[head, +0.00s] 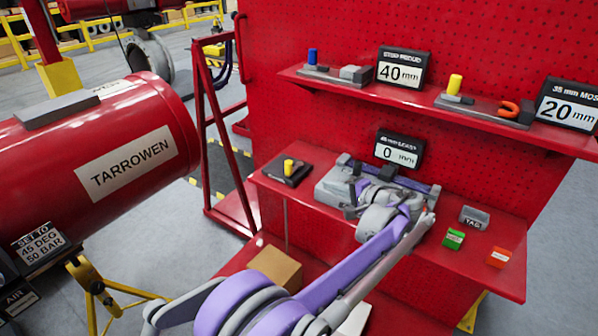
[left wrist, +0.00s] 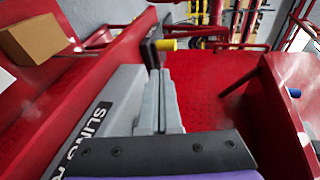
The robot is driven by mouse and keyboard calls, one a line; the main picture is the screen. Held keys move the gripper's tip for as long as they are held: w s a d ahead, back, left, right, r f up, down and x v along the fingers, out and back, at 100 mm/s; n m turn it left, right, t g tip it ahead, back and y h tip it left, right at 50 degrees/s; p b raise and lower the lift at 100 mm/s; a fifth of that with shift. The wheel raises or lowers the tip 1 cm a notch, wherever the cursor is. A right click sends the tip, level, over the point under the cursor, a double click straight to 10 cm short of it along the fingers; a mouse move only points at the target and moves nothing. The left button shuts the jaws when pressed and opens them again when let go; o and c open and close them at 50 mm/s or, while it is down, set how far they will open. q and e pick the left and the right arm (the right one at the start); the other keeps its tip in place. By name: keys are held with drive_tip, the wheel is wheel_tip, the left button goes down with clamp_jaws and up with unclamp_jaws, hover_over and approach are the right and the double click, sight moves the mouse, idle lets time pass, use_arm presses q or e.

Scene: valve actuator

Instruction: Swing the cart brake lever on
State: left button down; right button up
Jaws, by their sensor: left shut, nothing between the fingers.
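The red cart (head: 400,260) with pegboard and shelves fills the right of the head view. On the left corner of its lower shelf is a dark plate with a yellow knob (head: 289,167). In the left wrist view the yellow piece (left wrist: 167,44) lies just beyond the fingertips, on a dark block. I cannot tell whether it is the brake lever, and no other brake lever is clear. My left gripper (head: 352,187) is over the lower shelf, partly hidden by its own wrist. In the wrist view its fingers (left wrist: 155,85) are shut and empty. My right gripper is not in view.
A grey block (head: 330,188) sits by my left gripper, below a "0 mm" display (head: 398,149). A cardboard box (head: 275,267) sits lower. A red TARROWEN cylinder (head: 95,150) stands left.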

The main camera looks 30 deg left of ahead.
use_arm(q)
approach(291, 170)
drive_tip(key=x, duration=0.5)
drive_tip(key=shift+a+f, duration=0.1)
drive_tip(key=shift+a, duration=0.1)
drive_tip(key=shift+w+a, duration=0.25)
drive_tip(key=shift+a, duration=0.25)
drive_tip(key=shift+s+a, duration=0.1)
drive_tip(key=shift+a, duration=0.05)
